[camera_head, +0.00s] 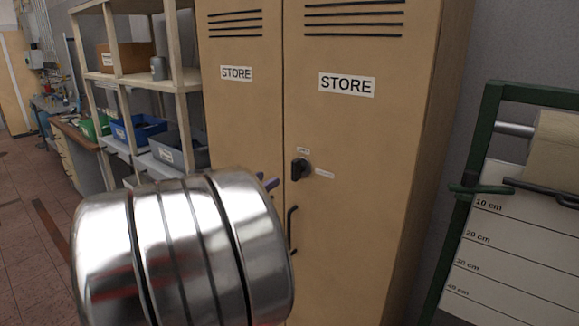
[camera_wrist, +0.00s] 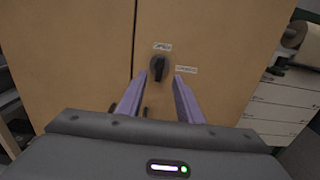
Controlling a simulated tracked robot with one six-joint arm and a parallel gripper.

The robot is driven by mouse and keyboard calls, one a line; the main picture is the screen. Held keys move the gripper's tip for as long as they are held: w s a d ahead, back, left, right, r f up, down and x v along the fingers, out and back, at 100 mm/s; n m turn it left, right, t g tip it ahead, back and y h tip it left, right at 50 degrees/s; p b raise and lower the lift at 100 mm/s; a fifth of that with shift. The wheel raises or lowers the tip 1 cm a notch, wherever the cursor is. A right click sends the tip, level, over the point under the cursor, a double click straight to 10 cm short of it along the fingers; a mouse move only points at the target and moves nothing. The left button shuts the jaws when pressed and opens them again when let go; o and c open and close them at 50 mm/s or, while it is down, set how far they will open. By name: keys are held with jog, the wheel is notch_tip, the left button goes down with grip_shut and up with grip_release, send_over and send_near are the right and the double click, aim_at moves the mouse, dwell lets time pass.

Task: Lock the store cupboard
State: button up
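The tan store cupboard (camera_head: 345,135) has two doors, each with a STORE label, and both look shut. A black turn knob (camera_head: 300,169) sits on the right door near the seam, with one small label above it and another to its right. In the wrist view the knob (camera_wrist: 158,69) has its handle pointing roughly up and down, towards the upper label. My gripper (camera_wrist: 159,82) is open, its two purple fingers apart just below and either side of the knob, not closed on it. In the head view my arm hides most of my gripper.
A black pull handle (camera_head: 291,230) is below the knob. A shelf rack (camera_head: 135,80) with bins stands at the left. A green-framed roll stand (camera_head: 490,190) with a measuring board is at the right.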

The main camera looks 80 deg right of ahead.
aim_at(293, 166)
jog(key=x, duration=1.3)
jog(key=shift+s+d, duration=0.2)
jog(key=shift+d, duration=0.15)
jog(key=shift+c, duration=0.5)
grip_shut()
jog(key=shift+a, duration=0.15)
